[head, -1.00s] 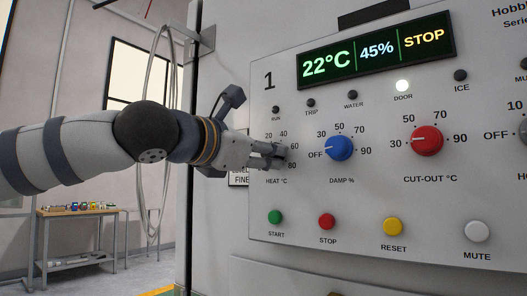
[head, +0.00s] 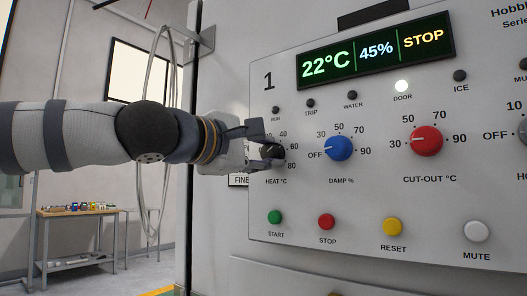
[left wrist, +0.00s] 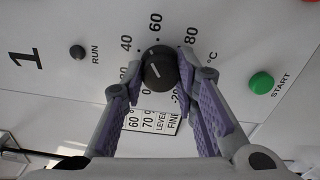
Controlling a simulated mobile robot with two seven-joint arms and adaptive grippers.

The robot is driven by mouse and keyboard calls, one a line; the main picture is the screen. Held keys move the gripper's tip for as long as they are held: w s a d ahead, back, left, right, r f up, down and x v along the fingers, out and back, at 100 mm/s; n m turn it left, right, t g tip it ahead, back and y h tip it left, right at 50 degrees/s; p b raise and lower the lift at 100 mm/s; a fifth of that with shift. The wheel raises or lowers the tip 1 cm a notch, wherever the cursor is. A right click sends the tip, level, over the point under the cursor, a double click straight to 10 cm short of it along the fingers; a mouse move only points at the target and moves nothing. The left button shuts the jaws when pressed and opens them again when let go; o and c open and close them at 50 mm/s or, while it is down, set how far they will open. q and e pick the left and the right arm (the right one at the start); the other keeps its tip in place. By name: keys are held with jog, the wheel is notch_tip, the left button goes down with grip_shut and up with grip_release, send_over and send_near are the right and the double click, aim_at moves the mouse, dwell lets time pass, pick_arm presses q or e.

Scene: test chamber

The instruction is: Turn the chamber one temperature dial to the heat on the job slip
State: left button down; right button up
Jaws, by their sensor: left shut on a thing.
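The black heat dial (head: 271,151) sits at the left of chamber one's panel, above the label HEAT °C; it also shows in the left wrist view (left wrist: 158,68). Its scale shows 40, 60 and 80 clearly, with lower numbers partly hidden by a finger. A short white mark shows on the knob's face; I cannot tell which number it points to. My left gripper (head: 266,148) is shut on the dial, one finger on each side in the left wrist view (left wrist: 161,78). My right gripper is not in view. No job slip is readable here.
The display (head: 376,51) reads 22°C, 45% and STOP, and the DOOR lamp (head: 402,86) is lit. The blue damp dial (head: 339,148) is close on the right, with the red cut-out dial (head: 427,141) beyond. Green START (head: 274,217) and red STOP (head: 326,221) buttons sit below.

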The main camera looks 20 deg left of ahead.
pick_arm(q)
jog(key=m, duration=0.3)
jog(key=shift+a, duration=0.1)
jog(key=shift+r+m, duration=0.1)
jog(key=shift+m, duration=0.2)
jog(key=shift+r, duration=0.1)
dwell(0.4)
jog(key=c, duration=1.3)
grip_release()
jog(key=shift+o, duration=0.3)
jog(key=shift+w, duration=0.3)
jog(key=v, duration=1.2)
